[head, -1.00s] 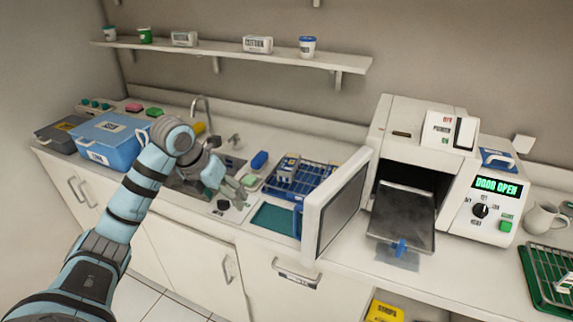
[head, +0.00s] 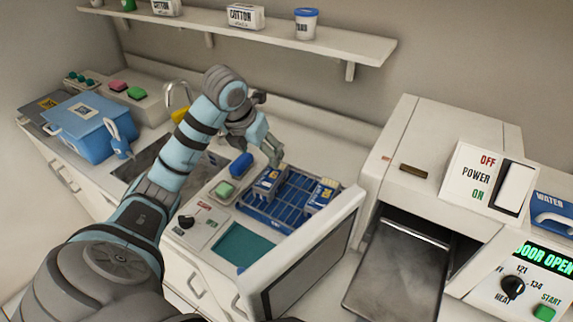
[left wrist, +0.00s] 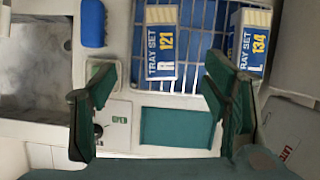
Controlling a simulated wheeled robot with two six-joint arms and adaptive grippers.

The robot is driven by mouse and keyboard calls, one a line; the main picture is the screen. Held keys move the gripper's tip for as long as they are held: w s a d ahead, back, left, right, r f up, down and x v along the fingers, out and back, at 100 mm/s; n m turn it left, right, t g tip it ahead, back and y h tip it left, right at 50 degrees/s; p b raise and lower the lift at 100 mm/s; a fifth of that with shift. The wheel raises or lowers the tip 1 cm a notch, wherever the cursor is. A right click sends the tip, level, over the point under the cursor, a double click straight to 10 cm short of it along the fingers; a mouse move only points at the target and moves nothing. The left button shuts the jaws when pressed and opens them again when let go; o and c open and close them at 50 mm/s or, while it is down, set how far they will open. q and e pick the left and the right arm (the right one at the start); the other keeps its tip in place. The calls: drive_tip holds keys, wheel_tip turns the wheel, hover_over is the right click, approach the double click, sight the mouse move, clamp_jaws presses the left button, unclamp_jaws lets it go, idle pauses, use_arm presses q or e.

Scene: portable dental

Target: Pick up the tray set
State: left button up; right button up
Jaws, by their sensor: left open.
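Two tray sets stand in a blue wire rack (head: 275,215). The tray set marked R 121 (left wrist: 161,45) is at the left; it also shows in the head view (head: 268,184). The tray set marked L 134 (left wrist: 252,45) is at the right; it also shows in the head view (head: 322,194). My left gripper (head: 272,152) is open and empty above the rack's back left, close to the R 121 set in the head view. In the left wrist view its fingers (left wrist: 158,78) are spread wide, with the R 121 set beyond the gap. My right gripper is not in view.
The sterilizer's open door (head: 310,255) stands just right of the rack, and its tray (head: 395,270) sticks out. A shelf (head: 250,35) runs above.

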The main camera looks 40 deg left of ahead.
use_arm(q)
drive_tip(key=b, duration=0.7)
hover_over(271, 175)
drive_tip(key=s, duration=0.4)
drive_tip(key=f, duration=0.7)
drive_tip(key=shift+w, duration=0.25)
drive_tip(key=x, duration=0.4)
drive_tip(key=w+x, duration=0.1)
drive_tip(key=x, duration=0.1)
drive_tip(key=shift+w+d+f, duration=0.1)
drive_tip(key=shift+w+d, duration=0.1)
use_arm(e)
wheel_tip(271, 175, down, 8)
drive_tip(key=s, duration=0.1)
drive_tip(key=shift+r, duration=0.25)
use_arm(q)
drive_tip(key=shift+c, duration=0.6)
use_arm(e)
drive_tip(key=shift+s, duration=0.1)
use_arm(q)
drive_tip(key=c, duration=1.3)
drive_tip(key=shift+c, duration=0.2)
